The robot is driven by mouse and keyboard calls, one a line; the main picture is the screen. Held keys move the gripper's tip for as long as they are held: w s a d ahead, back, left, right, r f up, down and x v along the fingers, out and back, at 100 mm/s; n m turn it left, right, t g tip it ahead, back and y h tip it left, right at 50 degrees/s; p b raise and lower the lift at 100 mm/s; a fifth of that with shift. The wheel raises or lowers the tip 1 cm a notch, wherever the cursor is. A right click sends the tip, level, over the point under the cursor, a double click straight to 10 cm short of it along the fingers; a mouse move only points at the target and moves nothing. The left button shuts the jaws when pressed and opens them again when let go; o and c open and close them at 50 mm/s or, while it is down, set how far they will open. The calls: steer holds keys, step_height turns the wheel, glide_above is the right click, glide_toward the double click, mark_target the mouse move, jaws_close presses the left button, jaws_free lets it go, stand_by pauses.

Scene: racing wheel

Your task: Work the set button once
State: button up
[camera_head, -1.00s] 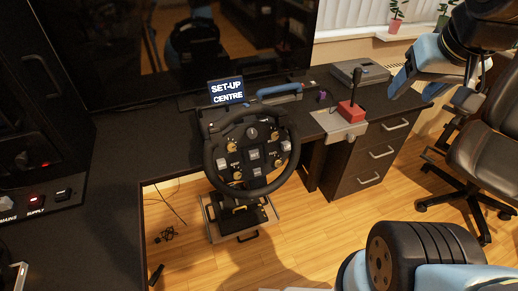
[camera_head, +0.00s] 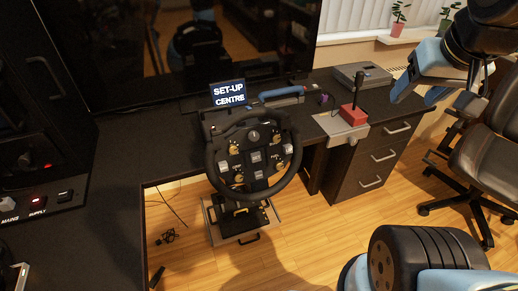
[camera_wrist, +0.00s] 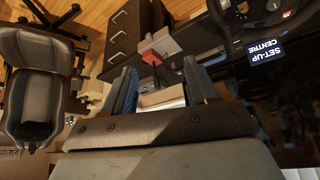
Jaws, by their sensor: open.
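A black racing wheel (camera_head: 253,118) with several small buttons and knobs on its face stands at the desk's edge in the head view. The button labels are too small to read, so I cannot tell which is the set button. A small screen (camera_head: 228,93) behind it reads "SET-UP CENTRE"; it also shows upside down in the wrist view (camera_wrist: 266,47). My gripper (camera_head: 399,92) is at the upper right of the head view, well to the right of the wheel. In the wrist view its two fingers (camera_wrist: 160,92) stand apart with nothing held between them.
A red-based shifter (camera_head: 353,115) is clamped to the desk between wheel and gripper. A grey box (camera_head: 361,74) lies behind it. A black office chair (camera_head: 487,155) stands at the right. A panel with a lit "SUPPLY" switch (camera_head: 37,202) is at the left.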

jaws_close()
stand_by(0.3)
stand_by(1.3)
